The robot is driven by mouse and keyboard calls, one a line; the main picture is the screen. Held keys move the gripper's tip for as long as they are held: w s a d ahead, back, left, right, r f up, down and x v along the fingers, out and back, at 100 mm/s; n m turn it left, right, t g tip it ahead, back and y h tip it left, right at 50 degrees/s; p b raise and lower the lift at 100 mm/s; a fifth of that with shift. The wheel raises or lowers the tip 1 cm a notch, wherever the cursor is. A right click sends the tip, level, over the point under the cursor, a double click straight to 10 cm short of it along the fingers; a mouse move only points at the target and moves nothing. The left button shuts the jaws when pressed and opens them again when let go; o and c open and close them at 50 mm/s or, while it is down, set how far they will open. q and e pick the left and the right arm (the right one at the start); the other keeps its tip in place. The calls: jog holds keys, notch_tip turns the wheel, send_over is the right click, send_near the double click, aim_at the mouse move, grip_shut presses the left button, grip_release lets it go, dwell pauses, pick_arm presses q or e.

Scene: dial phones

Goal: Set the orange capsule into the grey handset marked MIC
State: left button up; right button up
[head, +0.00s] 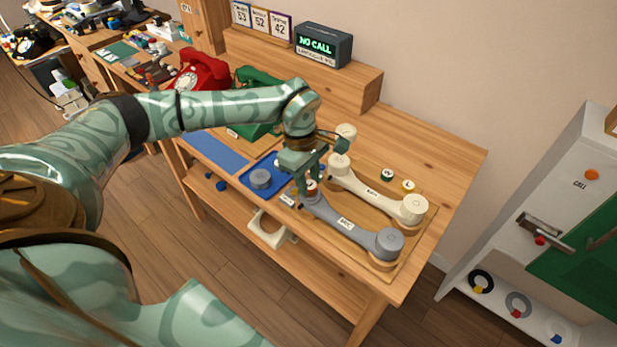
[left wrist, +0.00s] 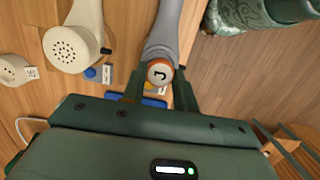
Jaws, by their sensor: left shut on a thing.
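My left gripper (head: 311,184) is shut on the orange capsule (head: 311,187) at the open near-left end of the grey handset (head: 335,217). In the left wrist view the capsule (left wrist: 159,73) shows a pale, marked face with an orange rim, between the two fingers (left wrist: 159,88). The grey handset (left wrist: 168,35) runs away behind it. I cannot tell whether the capsule is inside the handset's cup or just above it. The MIC label (head: 346,223) lies on the grey handset. My right gripper is not in view.
A cream handset (head: 378,192) lies parallel behind the grey one on the wooden tray (head: 408,262). Green (head: 387,175) and yellow (head: 408,186) capsules stand behind it. A grey cap (head: 261,179) sits on the blue mat to the left. Red (head: 201,72) and green phones stand farther back.

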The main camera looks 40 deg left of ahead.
pick_arm(q)
jog(key=shift+r, duration=0.1)
jog(key=shift+f, duration=0.55)
dwell(0.4)
jog(key=o, duration=1)
jog(key=shift+c, duration=0.2)
notch_tip(320, 180, up, 16)
jog(key=a+p, duration=0.2)
jog(key=p, duration=0.1)
jog(key=shift+a, duration=0.2)
jog(key=shift+w, duration=0.1)
